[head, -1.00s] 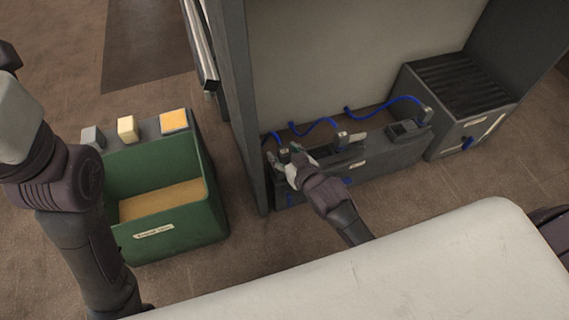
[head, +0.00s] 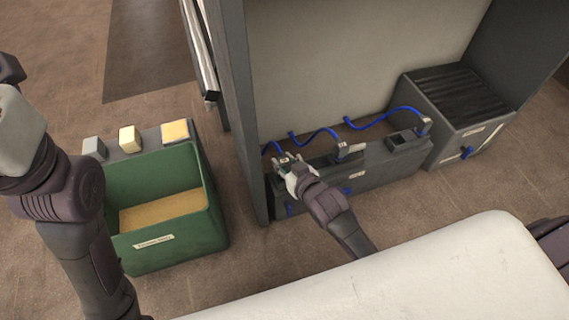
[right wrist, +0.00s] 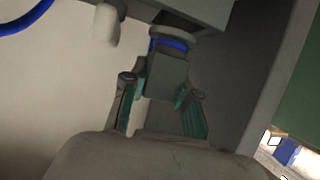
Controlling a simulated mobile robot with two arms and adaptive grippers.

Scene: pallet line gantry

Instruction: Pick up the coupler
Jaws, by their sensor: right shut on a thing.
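The coupler is a grey block with a blue band. In the right wrist view the coupler (right wrist: 166,76) sits between the two green-padded fingers of my right gripper (right wrist: 163,90). In the head view my right gripper (head: 287,162) is shut on this coupler, at the left end of the low grey bench (head: 375,160). The fingers mostly hide the coupler there. I cannot tell whether it is clear of its seat. My left arm shows at the left edge, but its gripper is out of view.
Two more couplers on blue hoses stand along the bench, one in the middle (head: 348,149) and one at the right (head: 423,125). A grey post (head: 243,110) rises close left of my right gripper. A green bin (head: 165,235) stands left. A vented box (head: 462,125) stands right.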

